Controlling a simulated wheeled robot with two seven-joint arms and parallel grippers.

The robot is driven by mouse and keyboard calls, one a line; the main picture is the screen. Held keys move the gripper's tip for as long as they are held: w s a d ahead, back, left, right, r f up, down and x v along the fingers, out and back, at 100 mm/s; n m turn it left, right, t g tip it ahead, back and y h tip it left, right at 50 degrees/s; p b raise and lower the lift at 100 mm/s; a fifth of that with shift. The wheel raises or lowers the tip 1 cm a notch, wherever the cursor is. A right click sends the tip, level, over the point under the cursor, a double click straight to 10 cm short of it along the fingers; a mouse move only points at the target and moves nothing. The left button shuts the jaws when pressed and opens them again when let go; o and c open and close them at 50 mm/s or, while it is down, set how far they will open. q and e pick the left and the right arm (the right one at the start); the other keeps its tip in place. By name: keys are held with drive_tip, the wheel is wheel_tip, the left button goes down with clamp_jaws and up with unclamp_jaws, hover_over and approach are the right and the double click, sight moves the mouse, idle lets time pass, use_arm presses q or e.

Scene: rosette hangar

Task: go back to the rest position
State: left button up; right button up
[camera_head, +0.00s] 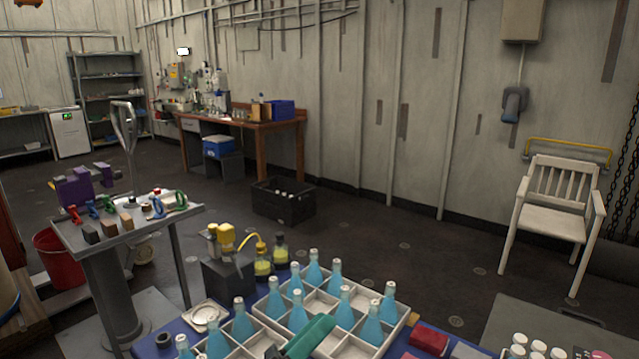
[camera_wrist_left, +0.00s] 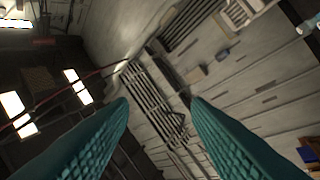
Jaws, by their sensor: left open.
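My left gripper (camera_head: 308,337) shows at the bottom edge of the head view as a teal finger above a white divided crate (camera_head: 262,341) of blue bottles. In the left wrist view its two teal ribbed fingers (camera_wrist_left: 160,102) stand wide apart with nothing between them. That view faces the wall and ceiling, tilted, with bright lamps on its left side. Most of the left arm is out of the head view. My right gripper is in neither view.
The crate stands on a blue-topped table with a red box (camera_head: 429,339) at its right. A grey stand (camera_head: 127,226) with small tools is at left. A black crate (camera_head: 283,207) lies on the floor. A white chair (camera_head: 553,207) stands at right. The middle floor is clear.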

use_arm(q)
drive_tip(key=a+f+n+t+y, duration=0.2)
drive_tip(key=a+f+n+y, duration=0.4)
drive_tip(key=a+n+y, duration=0.45)
drive_tip(key=a+f+n+t+y, duration=0.2)
drive_tip(key=a+f+n+y, duration=0.45)
drive_tip(key=n, duration=0.75)
drive_tip(key=s+a+f+n+g+y, duration=0.2)
drive_tip(key=s+f+n+g+y, duration=0.1)
drive_tip(key=s+f+n+g, duration=0.3)
drive_tip(key=s+f+n+g+h, duration=0.1)
drive_tip(key=s+f+n+g, duration=0.1)
drive_tip(key=s+f+g, duration=0.45)
drive_tip(key=s+f+n+g+h, duration=0.1)
drive_tip(key=s+f+n+g, duration=0.2)
drive_tip(key=s, duration=0.6)
wheel_tip(320, 180, down, 25)
drive_tip(key=s+p, duration=0.1)
drive_tip(key=s+a+f, duration=0.2)
drive_tip(key=s+f, duration=0.6)
drive_tip(key=s+a+f+g+p, duration=0.1)
drive_tip(key=s+f, duration=0.7)
drive_tip(key=shift+s+a+m+y, duration=0.3)
drive_tip(key=shift+s+a+m, duration=0.05)
drive_tip(key=shift+s, duration=0.05)
